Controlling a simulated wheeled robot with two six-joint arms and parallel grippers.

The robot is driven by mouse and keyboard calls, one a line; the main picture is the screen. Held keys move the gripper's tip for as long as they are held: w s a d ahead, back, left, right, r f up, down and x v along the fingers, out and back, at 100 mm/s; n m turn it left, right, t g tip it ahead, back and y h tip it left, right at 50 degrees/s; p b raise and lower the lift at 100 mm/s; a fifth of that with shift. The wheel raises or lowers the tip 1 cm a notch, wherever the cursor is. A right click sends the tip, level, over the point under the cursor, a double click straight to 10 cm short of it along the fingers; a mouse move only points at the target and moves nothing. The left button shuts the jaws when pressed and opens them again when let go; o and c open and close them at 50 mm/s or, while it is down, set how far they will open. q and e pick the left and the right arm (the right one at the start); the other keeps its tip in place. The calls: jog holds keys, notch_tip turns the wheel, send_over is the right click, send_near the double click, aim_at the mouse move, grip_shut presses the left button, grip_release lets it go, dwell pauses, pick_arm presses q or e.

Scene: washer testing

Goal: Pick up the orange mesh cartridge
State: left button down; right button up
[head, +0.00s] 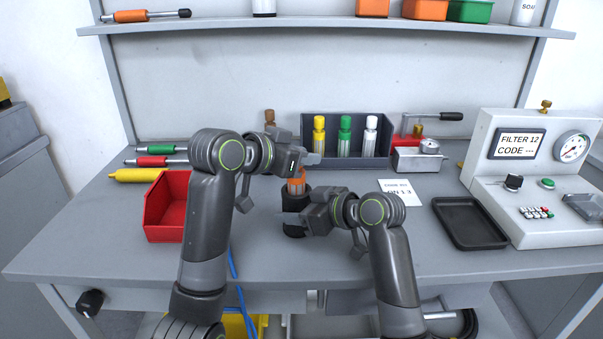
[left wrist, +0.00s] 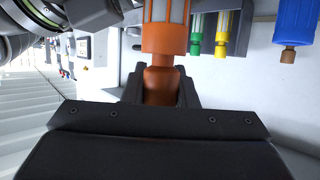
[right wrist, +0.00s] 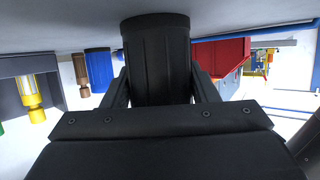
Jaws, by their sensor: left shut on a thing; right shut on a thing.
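The orange mesh cartridge (head: 297,184) is upright in the middle of the bench, right above a black cylindrical housing (head: 294,203). My left gripper (head: 300,167) is shut on the cartridge's narrow orange neck; the left wrist view shows the neck between the fingers and the orange collar with pale mesh (left wrist: 165,38) beyond. My right gripper (head: 297,220) is shut around the black housing, which fills the space between its fingers in the right wrist view (right wrist: 158,65). Whether the cartridge's lower end is still inside the housing is hidden by my grippers.
A dark rack (head: 376,160) with yellow, green and white cartridges stands behind. A red bin (head: 165,207) is at left. A code card (head: 401,193), a black tray (head: 469,223) and the test console (head: 535,170) are at right. A shelf (head: 330,24) spans above.

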pick_arm(q)
notch_tip(320, 180, up, 14)
dwell(0.3)
pick_arm(e)
jog(key=o, duration=1.5)
